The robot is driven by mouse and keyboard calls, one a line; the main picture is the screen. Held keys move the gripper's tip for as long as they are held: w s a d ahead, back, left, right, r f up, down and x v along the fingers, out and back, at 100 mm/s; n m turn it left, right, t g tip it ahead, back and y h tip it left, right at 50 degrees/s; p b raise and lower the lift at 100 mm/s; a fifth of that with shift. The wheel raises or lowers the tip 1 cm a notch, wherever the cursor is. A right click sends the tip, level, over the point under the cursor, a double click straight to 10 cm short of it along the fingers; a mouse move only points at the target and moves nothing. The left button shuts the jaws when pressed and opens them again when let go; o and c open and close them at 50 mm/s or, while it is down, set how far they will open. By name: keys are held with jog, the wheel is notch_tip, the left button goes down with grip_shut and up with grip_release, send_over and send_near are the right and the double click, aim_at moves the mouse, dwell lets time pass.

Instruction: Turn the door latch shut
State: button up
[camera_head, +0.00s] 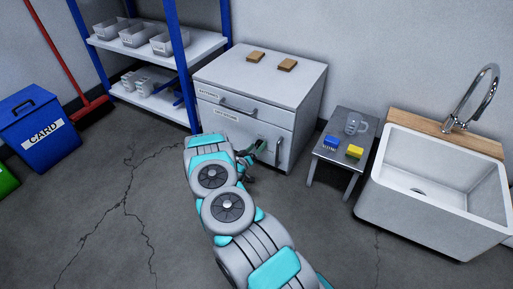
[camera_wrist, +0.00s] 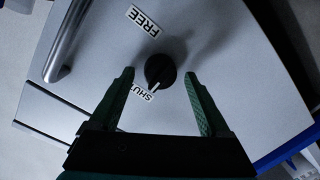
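The door latch is a round black knob (camera_wrist: 161,69) with a white pointer mark, on the grey cabinet door (camera_wrist: 230,50) in the wrist view. The mark points down and slightly left, toward the SHUT label (camera_wrist: 141,93). The FREE label (camera_wrist: 144,20) is above the knob. My gripper (camera_wrist: 159,75) is open, with one green finger on each side of the knob. Gaps show between both fingers and the knob. In the head view my gripper (camera_head: 253,152) is at the front of the white cabinet (camera_head: 272,88), and the knob is not discernible there.
A vertical door handle (camera_head: 278,153) is right of my gripper. A drawer with a handle (camera_head: 238,105) is above the door. A small table (camera_head: 333,154) and a sink (camera_head: 430,190) stand to the right, a blue-post shelf (camera_head: 180,50) to the left. The floor in front is clear.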

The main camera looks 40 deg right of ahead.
jog(key=v, duration=0.7)
jog(key=shift+s+a, duration=0.2)
jog(key=shift+a, duration=0.15)
dwell(0.4)
